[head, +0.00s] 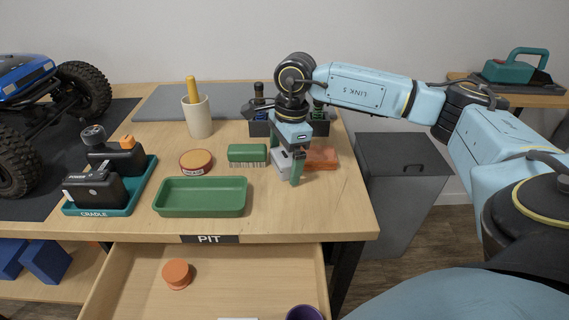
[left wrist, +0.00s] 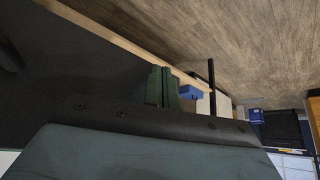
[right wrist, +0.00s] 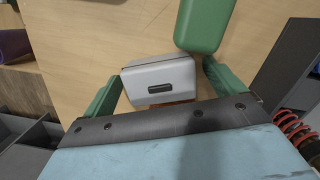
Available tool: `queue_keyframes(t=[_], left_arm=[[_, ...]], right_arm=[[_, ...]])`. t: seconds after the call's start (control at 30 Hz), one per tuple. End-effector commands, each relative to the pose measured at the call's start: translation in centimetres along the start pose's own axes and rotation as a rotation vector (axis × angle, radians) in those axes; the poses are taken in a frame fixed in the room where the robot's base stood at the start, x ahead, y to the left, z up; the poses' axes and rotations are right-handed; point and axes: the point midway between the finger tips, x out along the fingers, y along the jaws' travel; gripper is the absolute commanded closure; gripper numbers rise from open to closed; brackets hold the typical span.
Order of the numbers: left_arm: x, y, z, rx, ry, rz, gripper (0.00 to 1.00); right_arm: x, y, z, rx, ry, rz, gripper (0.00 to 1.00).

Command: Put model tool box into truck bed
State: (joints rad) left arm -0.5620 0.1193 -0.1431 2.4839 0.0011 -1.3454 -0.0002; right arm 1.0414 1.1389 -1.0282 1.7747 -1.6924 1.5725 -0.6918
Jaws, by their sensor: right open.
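A small light-grey box with a black handle (right wrist: 158,80), which looks like the model tool box, sits on the bench; in the head view its side (head: 281,163) shows beside my fingers. My right gripper (head: 289,168) is open and pointing down at it. In the right wrist view the box lies between the two green fingers, with gaps on both sides. The blue truck (head: 28,73) with big black tires stands at the far left, cut off by the frame; its bed is not seen. My left gripper (left wrist: 162,88) shows only in the left wrist view, fingers together and empty.
An orange block (head: 322,158) lies right of the box; a green brush (head: 247,153) lies left. A green tray (head: 201,210), a round tin (head: 196,162), a cradle (head: 136,179) and a cup (head: 198,118) stand between box and truck. An open drawer (head: 235,285) juts out in front.

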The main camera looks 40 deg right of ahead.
Motion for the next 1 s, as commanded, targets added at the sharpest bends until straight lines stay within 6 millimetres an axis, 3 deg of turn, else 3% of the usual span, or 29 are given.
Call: queue_keyframes(t=[0.17, 0.57, 0.87, 1.0], left_arm=[[0.0, 0.0, 0.0, 0.0, 0.0, 0.0, 1.0], [0.0, 0.0, 0.0, 0.0, -0.001, 0.0, 1.0], [-0.1, 0.0, 0.1, 0.0, -0.011, 0.0, 1.0], [-0.3, -0.3, 1.4, -0.004, -0.076, -0.007, 1.0]], right_arm=[[0.0, 0.0, 0.0, 0.0, 0.0, 0.0, 0.08], [0.0, 0.0, 0.0, 0.0, 0.0, 0.0, 0.58], [-0.3, 0.0, 0.1, 0.0, -0.001, 0.0, 0.59], [-1.0, 0.0, 0.1, 0.0, -0.001, 0.0, 0.59]])
